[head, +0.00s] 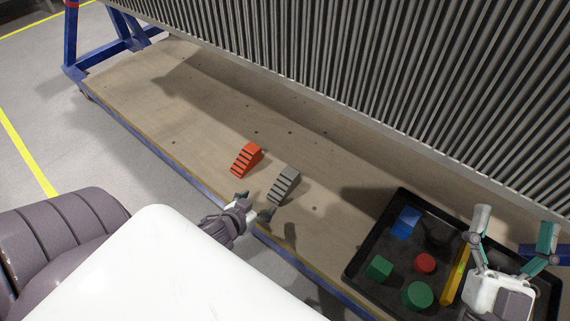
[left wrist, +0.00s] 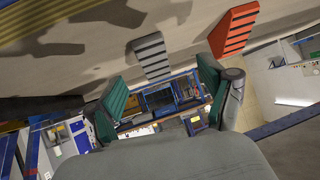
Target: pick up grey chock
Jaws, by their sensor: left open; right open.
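The grey chock (head: 284,185), a stepped wedge with dark stripes, stands on the wooden platform (head: 170,105), just right of an orange-red chock (head: 246,160). My left gripper (head: 254,206) is open and empty at the platform's front edge, a little short of the grey chock and apart from it. In the left wrist view the grey chock (left wrist: 151,56) is ahead, above and between the two open fingertips (left wrist: 160,82). My right gripper (head: 512,236) is open over the black tray at the right.
The black tray (head: 352,268) holds a blue block (head: 405,223), green blocks (head: 379,268), a red cylinder (head: 425,263) and a yellow bar (head: 455,275). The orange-red chock (left wrist: 233,31) stands close beside the grey one. A ribbed grey panel (head: 380,70) rises behind the platform. The platform's left part is clear.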

